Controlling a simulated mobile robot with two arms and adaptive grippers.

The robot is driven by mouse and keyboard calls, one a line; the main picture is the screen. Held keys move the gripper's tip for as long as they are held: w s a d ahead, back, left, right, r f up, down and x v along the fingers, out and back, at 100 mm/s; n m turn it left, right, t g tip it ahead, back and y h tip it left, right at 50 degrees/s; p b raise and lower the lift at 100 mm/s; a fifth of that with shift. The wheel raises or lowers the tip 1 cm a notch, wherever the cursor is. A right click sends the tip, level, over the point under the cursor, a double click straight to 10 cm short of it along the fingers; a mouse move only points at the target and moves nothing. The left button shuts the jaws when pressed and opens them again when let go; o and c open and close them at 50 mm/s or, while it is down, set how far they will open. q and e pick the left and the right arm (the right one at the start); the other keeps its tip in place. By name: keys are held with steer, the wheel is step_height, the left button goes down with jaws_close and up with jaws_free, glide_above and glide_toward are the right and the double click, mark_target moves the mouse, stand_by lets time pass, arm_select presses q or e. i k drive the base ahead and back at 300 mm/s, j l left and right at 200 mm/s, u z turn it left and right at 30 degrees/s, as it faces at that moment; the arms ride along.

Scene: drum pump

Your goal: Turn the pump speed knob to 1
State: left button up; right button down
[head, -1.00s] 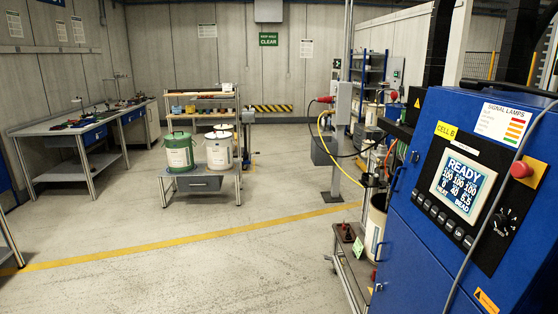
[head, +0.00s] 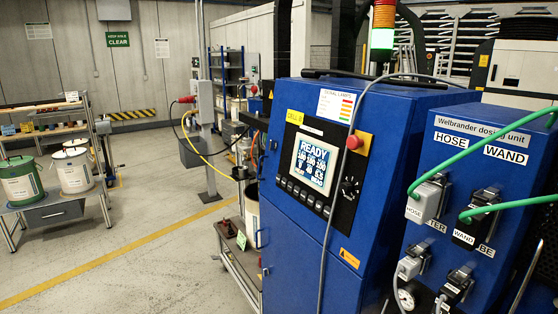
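The blue control cabinet (head: 300,220) stands right of centre in the head view. Its black panel holds a lit screen (head: 312,163) reading READY with rows of numbers, and a row of buttons (head: 303,193) below it. A small dark rotary knob (head: 349,188) with markings around it sits right of the screen, below the red emergency stop button (head: 354,142). It looks like the speed knob, but its setting is too small to read. Neither of my grippers is in view.
A blue dosing unit (head: 480,190) with green hoses and HOSE and WAND plugs stands at the right. A signal lamp (head: 383,30) rises above the cabinet. A trolley (head: 243,265) stands left of the cabinet. Drums (head: 73,171) stand on a table. The floor (head: 140,255) at the left is clear.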

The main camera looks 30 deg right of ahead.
mark_target(345, 188)
steer(key=z, duration=1.25)
